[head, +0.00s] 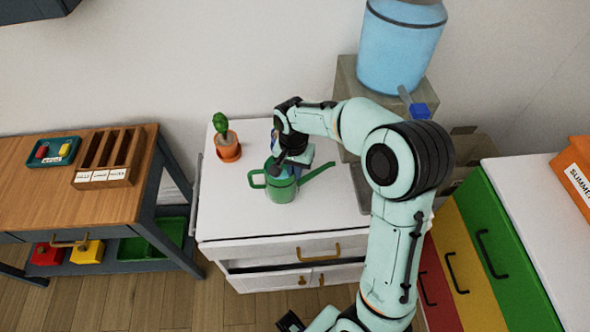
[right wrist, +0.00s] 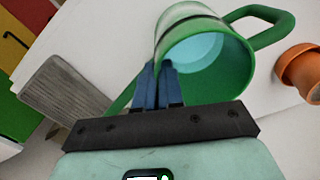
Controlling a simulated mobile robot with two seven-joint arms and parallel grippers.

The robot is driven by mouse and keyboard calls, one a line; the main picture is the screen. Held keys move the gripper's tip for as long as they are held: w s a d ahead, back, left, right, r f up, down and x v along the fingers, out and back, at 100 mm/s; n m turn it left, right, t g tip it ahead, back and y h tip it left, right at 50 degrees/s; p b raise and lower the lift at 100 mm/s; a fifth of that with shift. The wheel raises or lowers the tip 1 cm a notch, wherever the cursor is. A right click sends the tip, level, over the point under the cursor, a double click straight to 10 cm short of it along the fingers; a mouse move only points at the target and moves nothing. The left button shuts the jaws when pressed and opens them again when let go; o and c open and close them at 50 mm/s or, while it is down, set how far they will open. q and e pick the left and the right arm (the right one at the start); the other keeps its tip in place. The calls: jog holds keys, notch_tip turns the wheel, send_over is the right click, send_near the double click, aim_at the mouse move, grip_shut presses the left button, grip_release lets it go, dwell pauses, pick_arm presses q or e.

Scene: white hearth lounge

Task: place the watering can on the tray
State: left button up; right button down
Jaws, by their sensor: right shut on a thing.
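The green watering can (head: 281,188) is upright at the white cabinet's top (head: 240,212), handle to the left and spout to the right. Whether its base touches the top is unclear. My right gripper (head: 290,163) is over it, shut on its rim. In the right wrist view, the blue fingers (right wrist: 158,88) pinch the rim of the can (right wrist: 212,62), and its open mouth shows. A small teal tray (head: 70,142) holding red and yellow pieces sits on the wooden table at left. A green tray (head: 150,240) is on the shelf below.
A potted cactus (head: 228,150) stands left of the can, close to its handle. A blue water dispenser (head: 400,45) on a grey stand is behind right. A wooden slotted box (head: 112,157) is on the table (head: 40,195). Coloured drawers (head: 478,250) stand at right.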

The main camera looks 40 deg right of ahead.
jog(key=c, duration=1.6)
grip_release()
jog(key=shift+f, duration=0.15)
jog(key=o, duration=0.3)
jog(key=shift+o, duration=0.2)
